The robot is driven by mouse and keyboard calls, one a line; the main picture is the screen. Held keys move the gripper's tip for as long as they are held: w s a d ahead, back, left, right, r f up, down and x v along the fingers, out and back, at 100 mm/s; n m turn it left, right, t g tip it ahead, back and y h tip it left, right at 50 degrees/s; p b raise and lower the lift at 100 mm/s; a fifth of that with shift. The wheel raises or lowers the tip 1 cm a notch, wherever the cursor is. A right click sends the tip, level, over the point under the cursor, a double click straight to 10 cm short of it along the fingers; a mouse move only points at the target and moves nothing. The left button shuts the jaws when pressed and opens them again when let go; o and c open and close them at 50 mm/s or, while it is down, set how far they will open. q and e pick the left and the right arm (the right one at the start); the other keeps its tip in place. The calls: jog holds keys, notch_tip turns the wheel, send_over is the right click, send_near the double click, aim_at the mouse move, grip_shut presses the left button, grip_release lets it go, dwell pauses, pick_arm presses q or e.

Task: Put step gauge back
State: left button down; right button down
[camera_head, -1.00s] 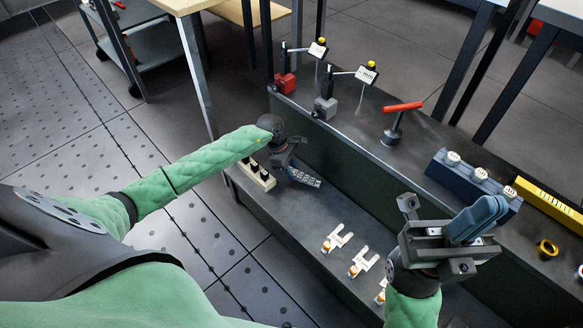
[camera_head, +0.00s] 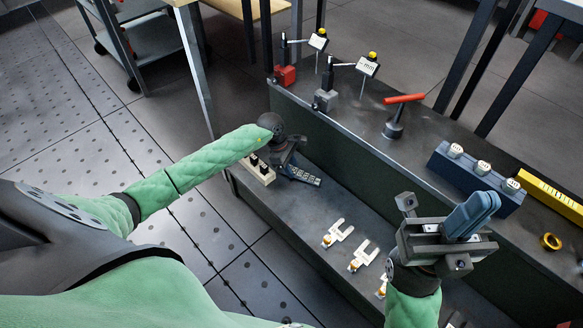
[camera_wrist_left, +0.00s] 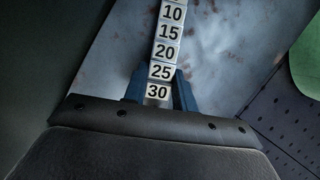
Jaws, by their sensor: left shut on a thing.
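The step gauge is a narrow bar of silver steps marked 10 to 30 in the left wrist view (camera_wrist_left: 168,52). My left gripper (camera_wrist_left: 158,92) is shut on its 25–30 end, with a blue finger on each side. In the head view my left gripper (camera_head: 285,158) is low over the left end of the lower shelf. The gauge (camera_head: 306,178) shows there as a dark strip pointing right; I cannot tell whether it touches the shelf. My right gripper (camera_head: 472,214) is above the bench's right part, its blue fingers together with nothing visible between them.
A pale block with dark slots (camera_head: 259,171) stands close beside my left gripper. White forked pieces (camera_head: 338,233) lie on the lower shelf. The upper shelf holds indicator stands (camera_head: 326,98), a red-handled tool (camera_head: 395,115), a blue block with white knobs (camera_head: 476,178) and a yellow bar (camera_head: 550,199).

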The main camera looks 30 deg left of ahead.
pick_arm(q)
jog(key=shift+f+b, duration=0.35)
jog(key=shift+f, duration=0.15)
jog(key=c, duration=1)
grip_release()
jog(key=shift+c, duration=0.2)
jog(key=p+v, duration=0.1)
jog(key=v, duration=0.5)
jog(key=shift+p, duration=0.4)
jog(key=shift+v, duration=0.9)
